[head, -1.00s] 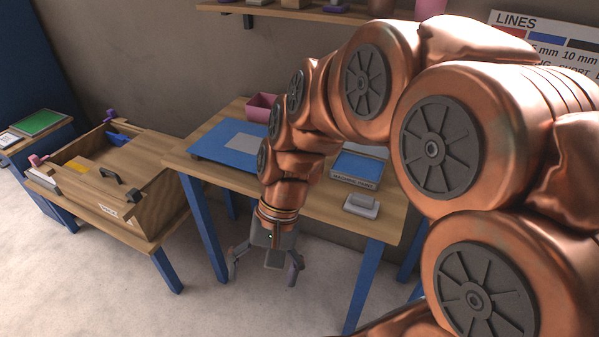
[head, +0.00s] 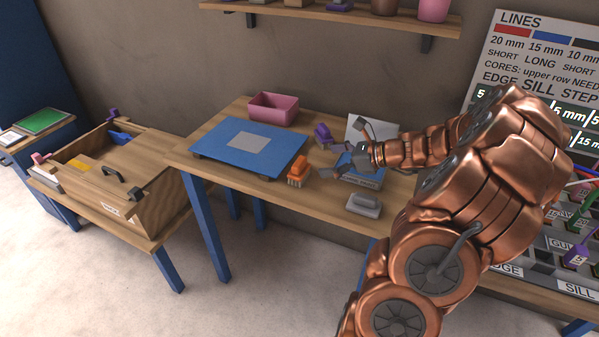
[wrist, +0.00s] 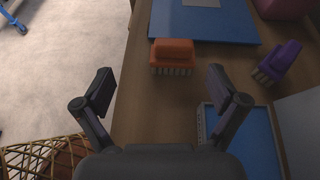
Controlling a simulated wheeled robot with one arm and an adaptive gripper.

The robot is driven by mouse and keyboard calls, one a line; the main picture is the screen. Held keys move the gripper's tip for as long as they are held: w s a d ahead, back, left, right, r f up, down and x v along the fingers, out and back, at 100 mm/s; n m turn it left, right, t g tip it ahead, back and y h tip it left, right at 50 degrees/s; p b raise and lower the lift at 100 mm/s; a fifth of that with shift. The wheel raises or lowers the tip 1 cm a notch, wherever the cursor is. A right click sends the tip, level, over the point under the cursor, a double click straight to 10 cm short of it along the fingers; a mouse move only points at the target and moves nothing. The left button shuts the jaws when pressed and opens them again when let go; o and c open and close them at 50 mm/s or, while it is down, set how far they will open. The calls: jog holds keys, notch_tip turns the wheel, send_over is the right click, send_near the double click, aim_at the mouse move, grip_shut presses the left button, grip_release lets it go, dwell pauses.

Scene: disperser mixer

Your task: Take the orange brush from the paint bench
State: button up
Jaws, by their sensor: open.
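The orange brush (head: 298,171) lies on the wooden paint bench (head: 258,183), just right of the blue board. In the wrist view the orange brush (wrist: 172,56) is ahead of my gripper, between the lines of the two fingers, with its pale bristles toward me. My gripper (head: 343,152) is open and empty, to the right of the brush and apart from it. In the wrist view my gripper's fingers (wrist: 160,92) are spread wide with bare bench between them.
A purple brush (head: 323,133) stands close behind the orange one. A blue board (head: 225,148), a pink bin (head: 274,108), a blue-topped tray (head: 362,178) and a grey block (head: 364,205) are on the bench. A shelf (head: 350,17) hangs above.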

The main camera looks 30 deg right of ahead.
aim_at(302, 162)
jog(key=shift+m+t, duration=0.3)
jog(key=shift+m, duration=0.2)
jog(key=w+f, duration=0.1)
jog(key=w+f+p, duration=0.1)
jog(key=w, duration=0.1)
jog(key=w+a+f, duration=0.1)
jog(key=w, duration=0.1)
jog(key=shift+a, duration=0.1)
jog(key=shift+d+p+x, duration=0.1)
jog(key=shift+p+x, duration=0.4)
jog(key=shift+x, duration=0.85)
jog(key=shift+d+p+x, duration=0.15)
jog(key=shift+p+x, duration=0.3)
jog(key=shift+x, duration=0.85)
jog(key=shift+f, duration=0.2)
jog(key=c, duration=1.3)
